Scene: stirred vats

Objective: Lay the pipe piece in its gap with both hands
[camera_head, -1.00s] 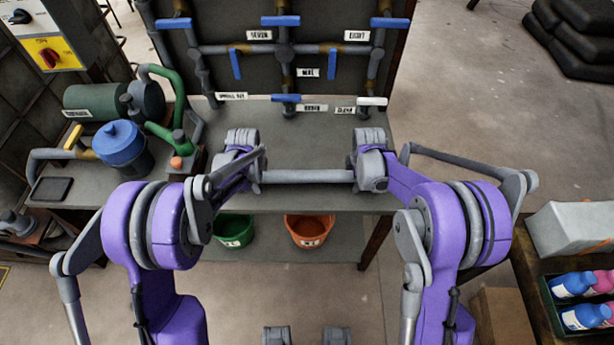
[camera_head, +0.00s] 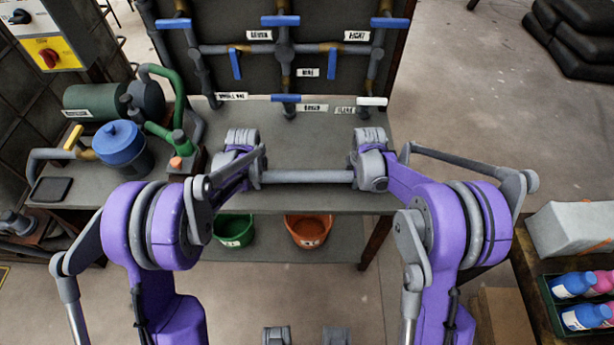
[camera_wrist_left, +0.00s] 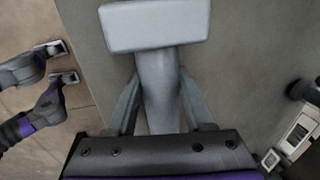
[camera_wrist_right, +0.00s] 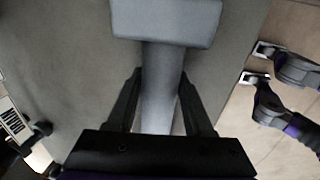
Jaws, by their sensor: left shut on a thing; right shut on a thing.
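The grey pipe piece (camera_head: 308,177) lies level across the picture between my two hands in the head view, over the front part of the bench. My left gripper (camera_wrist_left: 160,100) is shut on it; in the left wrist view, the pipe piece (camera_wrist_left: 158,75) shows between the fingers, with a wider block at its far end. My right gripper (camera_wrist_right: 160,95) is shut on the other part; a similar block shows in the right wrist view (camera_wrist_right: 166,20). In the head view, my wrists hide both ends of the pipe piece. I cannot make out its gap.
A dark board (camera_head: 330,85) with grey pipes, blue-handled valves and labels stands behind the bench (camera_head: 300,140). A blue-lidded vessel (camera_head: 120,145) and a green pump (camera_head: 90,103) stand at left. Green (camera_head: 233,230) and orange (camera_head: 308,232) buckets sit below. The bench middle is clear.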

